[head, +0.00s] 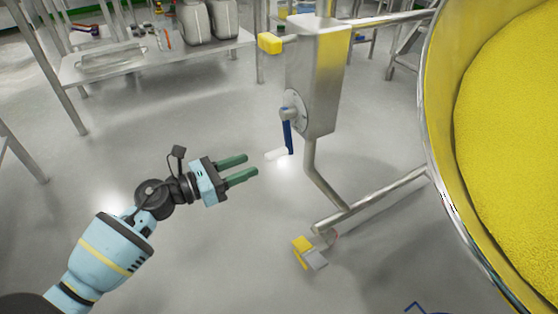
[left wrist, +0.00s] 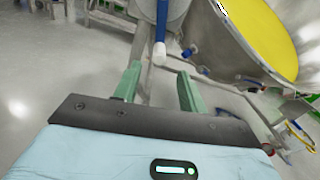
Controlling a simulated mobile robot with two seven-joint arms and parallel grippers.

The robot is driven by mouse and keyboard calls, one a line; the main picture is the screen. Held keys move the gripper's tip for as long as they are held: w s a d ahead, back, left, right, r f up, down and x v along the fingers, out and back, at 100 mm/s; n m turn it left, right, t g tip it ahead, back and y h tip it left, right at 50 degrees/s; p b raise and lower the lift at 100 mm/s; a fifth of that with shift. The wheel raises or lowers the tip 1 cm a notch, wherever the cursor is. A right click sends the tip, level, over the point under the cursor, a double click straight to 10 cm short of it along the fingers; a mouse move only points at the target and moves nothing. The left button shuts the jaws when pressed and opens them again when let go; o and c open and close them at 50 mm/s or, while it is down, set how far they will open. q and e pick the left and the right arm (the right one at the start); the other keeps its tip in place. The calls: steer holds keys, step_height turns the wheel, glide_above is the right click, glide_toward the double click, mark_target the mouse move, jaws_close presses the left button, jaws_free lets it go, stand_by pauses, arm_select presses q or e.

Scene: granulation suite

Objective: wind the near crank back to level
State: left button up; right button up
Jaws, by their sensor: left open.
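The near crank (head: 289,134) has a blue arm hanging down from a round hub on a steel gearbox post (head: 318,75). Its white handle (head: 276,154) sticks out to the left at the lower end. My left gripper (head: 248,168) is open and empty, with its green fingers pointing at the handle from the left, a short gap away. In the left wrist view the white handle (left wrist: 159,53) shows end-on beyond and between the open fingers (left wrist: 158,90), below the blue arm (left wrist: 161,22). My right gripper is not in view.
A large steel bowl full of yellow powder (head: 515,130) fills the right side. A yellow-and-grey caster pedal (head: 308,252) sits at the stand's foot. A steel table (head: 150,62) with containers stands at the back left. The floor around my left gripper is clear.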

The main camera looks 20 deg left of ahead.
mark_target(266, 158)
arm_select(q)
steer(key=shift+w, duration=0.1)
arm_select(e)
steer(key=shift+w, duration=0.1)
arm_select(q)
steer(key=shift+w+d, duration=0.2)
steer(key=b+x, duration=0.1)
steer(key=x, duration=0.4)
steer(key=shift+w+d+f, duration=0.1)
steer(key=shift+w+d, duration=0.15)
steer(key=shift+w, duration=0.05)
steer(key=shift+w+d+b, duration=0.3)
steer(key=shift+w+d, duration=0.05)
steer(key=shift+w, duration=0.2)
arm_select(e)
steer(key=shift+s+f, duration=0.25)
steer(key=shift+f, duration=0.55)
arm_select(q)
steer(key=shift+c, duration=0.4)
steer(key=c, duration=0.7)
jaws_close()
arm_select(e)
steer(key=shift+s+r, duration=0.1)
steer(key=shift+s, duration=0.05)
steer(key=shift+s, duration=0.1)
